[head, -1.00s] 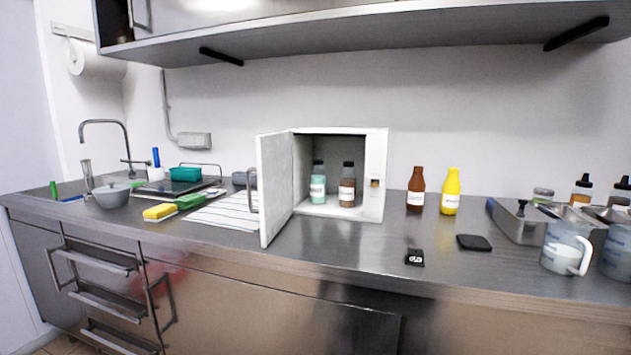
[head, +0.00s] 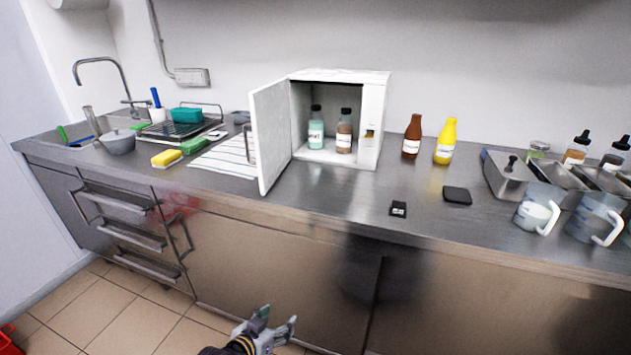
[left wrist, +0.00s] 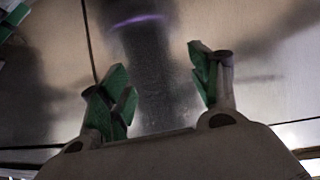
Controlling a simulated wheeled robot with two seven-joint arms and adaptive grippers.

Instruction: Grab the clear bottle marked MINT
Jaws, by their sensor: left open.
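A clear bottle with pale green contents, a black cap and a white label (head: 316,130) stands upright inside the small white cabinet (head: 376,100), at its left. Its label is too small to read surely, but its mint colour fits. A brown-filled clear bottle (head: 345,133) stands just right of it. The cabinet door (head: 271,135) is swung open to the left. My left gripper (head: 279,316) is open and empty, low in front of the steel cupboards, well below the counter. In the left wrist view its green-padded fingers (left wrist: 162,78) are apart before bare metal. My right gripper is not identifiable.
Brown (head: 412,137) and yellow (head: 445,142) bottles stand right of the cabinet. A small black timer (head: 398,209) and a black pad (head: 457,195) lie in front. Jugs (head: 538,208) and trays crowd the right. The counter edge lies between my gripper and the cabinet.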

